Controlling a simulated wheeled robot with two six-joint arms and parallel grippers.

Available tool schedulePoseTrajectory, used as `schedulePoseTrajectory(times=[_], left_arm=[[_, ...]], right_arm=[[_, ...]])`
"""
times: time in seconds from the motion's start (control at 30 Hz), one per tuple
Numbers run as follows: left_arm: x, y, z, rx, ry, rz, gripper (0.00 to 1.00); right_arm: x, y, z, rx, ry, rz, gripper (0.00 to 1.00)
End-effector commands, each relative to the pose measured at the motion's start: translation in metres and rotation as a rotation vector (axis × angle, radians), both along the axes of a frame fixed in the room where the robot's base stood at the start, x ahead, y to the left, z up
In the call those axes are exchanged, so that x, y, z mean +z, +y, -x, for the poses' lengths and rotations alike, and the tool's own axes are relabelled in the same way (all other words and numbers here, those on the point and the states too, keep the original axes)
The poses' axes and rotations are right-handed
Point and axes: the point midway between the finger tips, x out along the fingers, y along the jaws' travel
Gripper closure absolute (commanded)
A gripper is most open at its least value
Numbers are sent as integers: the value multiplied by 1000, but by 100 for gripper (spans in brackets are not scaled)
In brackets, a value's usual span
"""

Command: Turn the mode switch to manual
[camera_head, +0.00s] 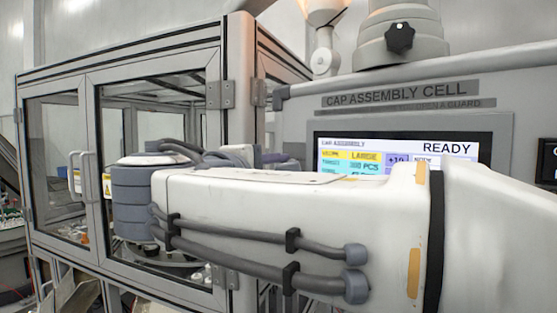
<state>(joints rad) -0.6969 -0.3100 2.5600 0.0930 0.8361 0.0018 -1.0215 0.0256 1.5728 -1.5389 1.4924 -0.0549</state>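The mode switch cannot be made out; my white arm, coming in from the right, covers much of the machine's front. The operator screen (465,149) on the machine's grey panel (297,125) reads READY, and its lower part is hidden behind the arm. Neither of my grippers shows in the head view. Whether either one is open or shut cannot be seen.
The guarded cell with framed glass doors (92,75) fills the left; its doors look closed. White door handles (84,176) stick out. A sign (398,93) reads CAP ASSEMBLY CELL. Dark boxes (548,160) sit at the right edge, partly cut off.

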Motion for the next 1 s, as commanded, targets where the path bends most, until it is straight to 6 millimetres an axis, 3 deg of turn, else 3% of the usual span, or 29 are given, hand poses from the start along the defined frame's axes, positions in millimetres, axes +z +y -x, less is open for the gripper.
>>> schedulePoseTrajectory(times=[0.03,0.6,1.0], left_arm=[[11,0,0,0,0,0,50],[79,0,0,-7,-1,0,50],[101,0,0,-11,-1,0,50]], right_arm=[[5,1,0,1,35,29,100],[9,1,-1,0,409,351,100],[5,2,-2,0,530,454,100]])
